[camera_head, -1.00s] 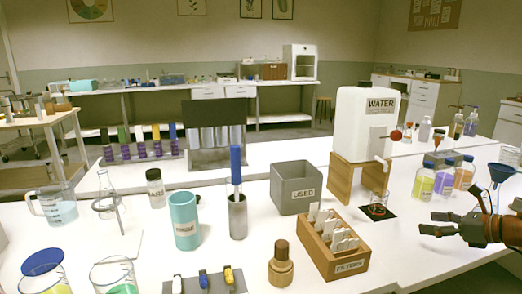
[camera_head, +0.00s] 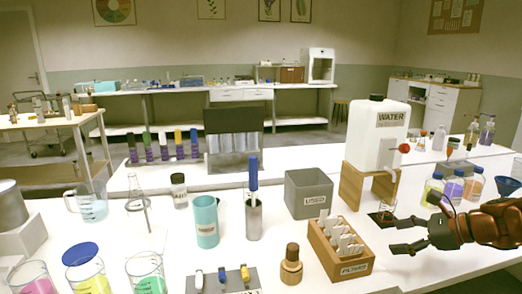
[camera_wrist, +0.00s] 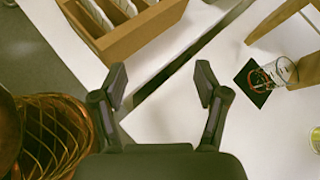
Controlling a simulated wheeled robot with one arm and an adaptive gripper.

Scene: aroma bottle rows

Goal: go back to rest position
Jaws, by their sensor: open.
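My gripper (camera_head: 393,234) is at the right of the head view, above the white table near its front right edge. Its two dark fingers are spread apart with nothing between them. In the wrist view the open fingers (camera_wrist: 163,85) hang over the white table top and a dark gap between table parts. The wooden filter box (camera_head: 338,252) stands just left of the fingers; it also shows at the top of the wrist view (camera_wrist: 140,32). A small glass (camera_wrist: 268,76) on a dark square lies to the right of the fingers, apart from them.
The water tank (camera_head: 376,135) stands on a wooden stand (camera_head: 351,187) behind my gripper. Several coloured bottles (camera_head: 453,187) stand behind it at right. The grey used bin (camera_head: 308,194) is further left. A wire basket (camera_wrist: 55,130) sits below the table edge.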

